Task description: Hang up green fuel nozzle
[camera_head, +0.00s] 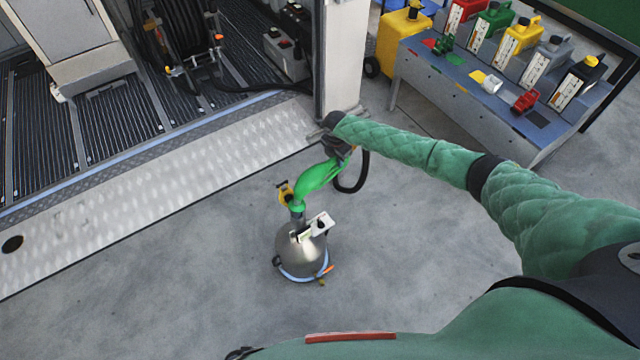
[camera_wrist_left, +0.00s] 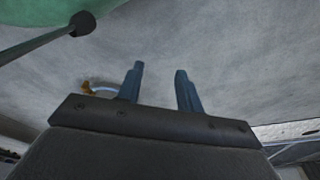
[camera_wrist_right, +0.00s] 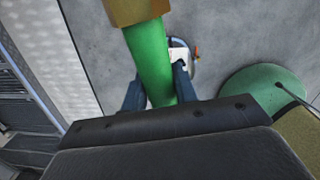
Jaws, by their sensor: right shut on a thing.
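The green fuel nozzle (camera_head: 316,180) is in the middle of the head view, above a round metal can (camera_head: 300,252) on the floor. Its lower end overlaps the can's top; I cannot tell whether it is in the opening. My right gripper (camera_head: 338,148) is shut on the nozzle's upper part. In the right wrist view the green nozzle body (camera_wrist_right: 148,60) runs between the fingers (camera_wrist_right: 157,88). A black hose (camera_head: 361,178) loops down beside the nozzle. My left gripper (camera_wrist_left: 160,75) shows only in the left wrist view, open and empty above the floor.
A hose reel (camera_head: 185,40) stands in the container at upper left, behind a raised metal sill (camera_head: 150,185). A white post (camera_head: 343,60) stands beyond the nozzle. A grey bench (camera_head: 440,80) with several coloured canisters is at upper right. Concrete floor around the can is clear.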

